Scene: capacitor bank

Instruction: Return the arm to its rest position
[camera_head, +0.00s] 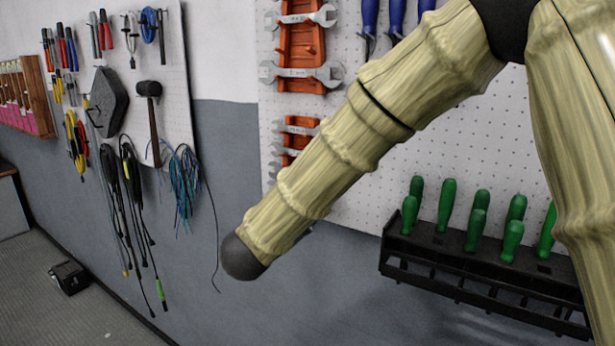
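My arm (345,140) fills the upper right of the head view. It wears a pale yellow-green, wrinkled cover with dark joints. One part comes down from the top right towards the lower middle and ends in a dark rounded cap (240,258). Another part of my arm (580,150) runs down the right edge. My gripper is not visible in this view, so its state is hidden.
A white pegboard (355,190) behind my arm holds orange racks (302,45) with wrenches. A black rack (480,270) with several green-handled tools stands out at the lower right. Cables (125,200) hang at left. A black box (69,277) sits on the floor.

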